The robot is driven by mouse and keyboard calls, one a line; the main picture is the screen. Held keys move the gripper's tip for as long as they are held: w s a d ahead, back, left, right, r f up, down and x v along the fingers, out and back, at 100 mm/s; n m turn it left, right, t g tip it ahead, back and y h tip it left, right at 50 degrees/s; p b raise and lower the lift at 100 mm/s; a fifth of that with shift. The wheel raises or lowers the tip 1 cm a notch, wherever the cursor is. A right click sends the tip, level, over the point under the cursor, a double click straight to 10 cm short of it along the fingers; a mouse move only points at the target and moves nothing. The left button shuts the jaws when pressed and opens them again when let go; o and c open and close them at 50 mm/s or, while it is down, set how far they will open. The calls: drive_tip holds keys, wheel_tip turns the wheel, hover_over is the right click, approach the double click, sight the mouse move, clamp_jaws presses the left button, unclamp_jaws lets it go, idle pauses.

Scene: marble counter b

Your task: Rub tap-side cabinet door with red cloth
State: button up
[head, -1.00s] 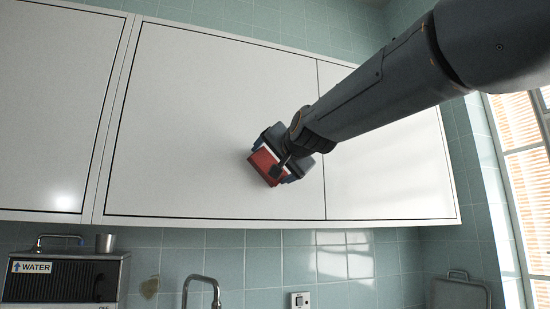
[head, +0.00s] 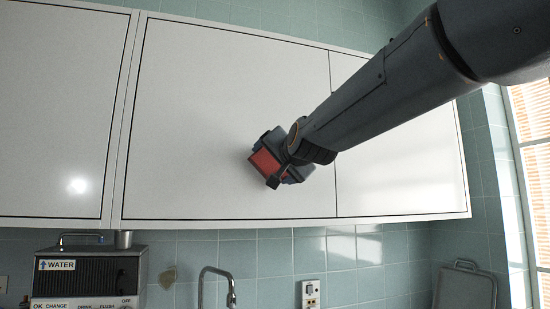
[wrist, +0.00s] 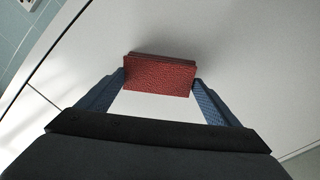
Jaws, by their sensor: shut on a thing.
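The red cloth (wrist: 160,76) is a folded, textured block held between the two blue fingers of my gripper (wrist: 160,90) in the wrist view. In the head view the red cloth (head: 265,163) shows at the front of my gripper (head: 272,166), partly covered by it. The cloth is against or very close to the white cabinet door (head: 215,110) above the tap (head: 212,275), in the door's lower right part. I cannot tell for certain whether it touches.
A narrower white door (head: 395,165) is to the right and another (head: 50,110) to the left. A water machine (head: 88,275) with a metal cup (head: 123,239) stands below left. A wall socket (head: 310,292) and a board (head: 465,287) are below right. A window is at the far right.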

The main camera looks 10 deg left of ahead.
idle(0.3)
drive_tip(key=v, duration=0.6)
idle(0.5)
drive_tip(key=shift+v, duration=1.5)
